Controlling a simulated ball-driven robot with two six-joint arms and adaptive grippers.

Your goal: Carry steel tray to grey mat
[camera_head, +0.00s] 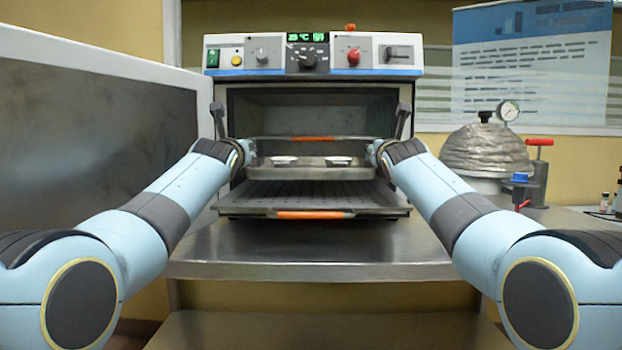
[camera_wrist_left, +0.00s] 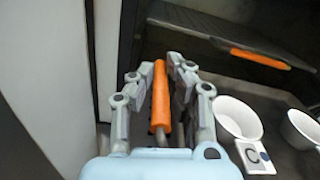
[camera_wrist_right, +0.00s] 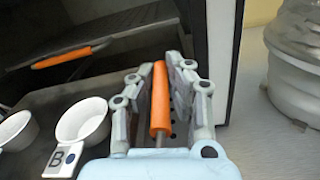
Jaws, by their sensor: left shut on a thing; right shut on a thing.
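The steel tray (camera_head: 313,172) is level in front of the oven opening, above the pulled-out lower rack. It carries two white cups, the left one (camera_head: 284,161) and the right one (camera_head: 338,161). In the left wrist view a cup (camera_wrist_left: 238,118) has a tag marked C; in the right wrist view a cup (camera_wrist_right: 82,120) has a tag marked B. My left gripper (camera_head: 246,152) is shut on the tray's left orange handle (camera_wrist_left: 160,95). My right gripper (camera_head: 376,152) is shut on its right orange handle (camera_wrist_right: 160,98). No grey mat is clearly visible.
The oven (camera_head: 313,75) stands on a steel table (camera_head: 310,255), its door (camera_head: 90,140) open at left. The lower rack (camera_head: 313,197) sticks out below the tray; an upper rack (camera_head: 360,138) is behind it. A domed vessel (camera_head: 487,150) with a gauge stands at right.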

